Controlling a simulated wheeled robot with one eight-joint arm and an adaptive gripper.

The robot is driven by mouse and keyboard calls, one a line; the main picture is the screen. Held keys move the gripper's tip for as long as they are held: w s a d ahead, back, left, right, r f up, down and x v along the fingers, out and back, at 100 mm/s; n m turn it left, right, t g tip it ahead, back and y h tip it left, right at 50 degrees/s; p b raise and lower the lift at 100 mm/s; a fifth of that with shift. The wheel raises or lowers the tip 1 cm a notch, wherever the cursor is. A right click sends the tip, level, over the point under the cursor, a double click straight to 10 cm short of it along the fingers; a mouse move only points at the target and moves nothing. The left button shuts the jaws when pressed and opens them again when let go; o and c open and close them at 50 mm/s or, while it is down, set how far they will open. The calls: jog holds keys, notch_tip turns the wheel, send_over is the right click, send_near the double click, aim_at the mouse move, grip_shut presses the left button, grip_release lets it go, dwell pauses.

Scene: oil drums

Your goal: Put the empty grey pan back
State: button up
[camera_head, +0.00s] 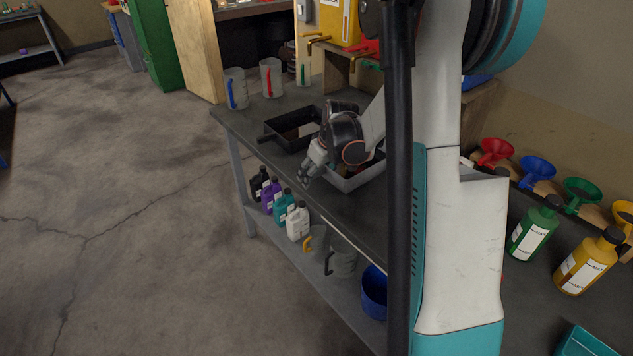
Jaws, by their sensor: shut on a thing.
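A grey pan (352,182) is at the bench's front edge, partly behind my arm and a dark upright post. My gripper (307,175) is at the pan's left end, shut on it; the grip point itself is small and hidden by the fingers. I cannot tell whether the pan rests on the bench or is slightly raised. A black pan (270,127) with a handle and brownish contents sits on the bench just behind and left of my gripper.
The dark workbench (237,116) carries clear jugs (235,88) at its far end. Bottles (297,220) and a blue bucket (374,292) stand on the lower shelf. Coloured funnels (537,170) and oil bottles (533,228) are at right. The floor at left is clear.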

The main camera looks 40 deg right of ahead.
aim_at(316, 178)
jog(key=shift+f+b, duration=0.3)
jog(key=shift+f, duration=1.25)
jog(key=o, duration=1.9)
jog(key=p+v, duration=0.3)
jog(key=v, duration=0.9)
